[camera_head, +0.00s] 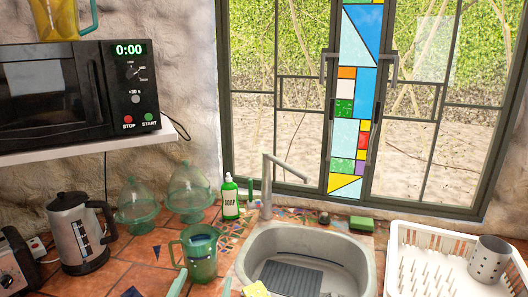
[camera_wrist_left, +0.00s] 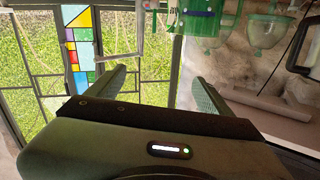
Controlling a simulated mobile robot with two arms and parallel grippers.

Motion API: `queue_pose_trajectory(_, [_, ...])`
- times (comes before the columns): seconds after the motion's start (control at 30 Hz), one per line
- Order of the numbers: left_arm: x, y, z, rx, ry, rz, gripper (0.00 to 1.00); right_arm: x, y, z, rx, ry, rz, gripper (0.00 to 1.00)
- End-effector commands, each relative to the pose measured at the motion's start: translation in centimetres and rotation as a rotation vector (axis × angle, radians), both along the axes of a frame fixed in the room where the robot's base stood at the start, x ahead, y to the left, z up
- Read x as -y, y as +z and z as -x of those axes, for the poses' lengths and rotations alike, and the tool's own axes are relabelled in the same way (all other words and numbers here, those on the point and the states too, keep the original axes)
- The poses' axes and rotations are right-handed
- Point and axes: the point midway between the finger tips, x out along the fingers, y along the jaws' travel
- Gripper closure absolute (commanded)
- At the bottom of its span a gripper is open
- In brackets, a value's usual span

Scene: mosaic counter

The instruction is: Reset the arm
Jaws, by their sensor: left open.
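My left gripper (camera_head: 202,285) shows at the bottom edge of the head view as two pale green fingertips, spread apart. In the left wrist view, the left gripper (camera_wrist_left: 157,78) is open, with nothing between its fingers. A green glass pitcher (camera_head: 202,258) stands upright on the tiled counter just beyond the fingertips in the head view. It also shows at the top of the left wrist view (camera_wrist_left: 200,22), apart from the fingers. Most of my left arm is out of the head view. My right gripper is not in view.
A sink (camera_head: 257,262) with a faucet (camera_head: 266,190) lies right of the pitcher. A green soap bottle (camera_head: 230,200), glass domes (camera_head: 190,190), a kettle (camera_head: 78,238) and a toaster (camera_head: 14,265) stand behind and left. A white dish rack (camera_head: 412,240) is far right. A microwave (camera_head: 60,95) sits above.

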Motion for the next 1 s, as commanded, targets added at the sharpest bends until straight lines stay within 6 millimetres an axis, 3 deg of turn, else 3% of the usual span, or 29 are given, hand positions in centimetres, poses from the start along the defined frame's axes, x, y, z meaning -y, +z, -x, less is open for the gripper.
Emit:
queue_pose_trajectory(0.03, [-1.8,-3.4,1.5,-0.13,0.048,0.004,0.19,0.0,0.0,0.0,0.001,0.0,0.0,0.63])
queue_pose_trajectory(0.1, [-3.9,-7.7,4.0,-0.311,0.096,-0.002,0.19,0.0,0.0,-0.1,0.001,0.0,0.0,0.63])
queue_pose_trajectory(0.2, [-5.8,-12.8,8.3,-0.546,0.128,-0.017,0.19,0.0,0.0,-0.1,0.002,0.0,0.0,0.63])
queue_pose_trajectory(0.3, [-6.8,-16.2,12.4,-0.732,0.131,-0.034,0.19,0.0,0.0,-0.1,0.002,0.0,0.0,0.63])
queue_pose_trajectory(0.5, [-7.5,-20.0,19.4,-1.0,0.098,-0.06,0.19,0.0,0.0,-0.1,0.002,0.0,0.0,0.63])
queue_pose_trajectory(0.77, [-7.7,-22.2,27.3,-1.265,0.024,-0.09,0.19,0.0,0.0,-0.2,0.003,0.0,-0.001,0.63])
queue_pose_trajectory(1.0, [-7.5,-28.7,25.8,-1.289,0.022,-0.094,0.19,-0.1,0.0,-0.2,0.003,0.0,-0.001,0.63])
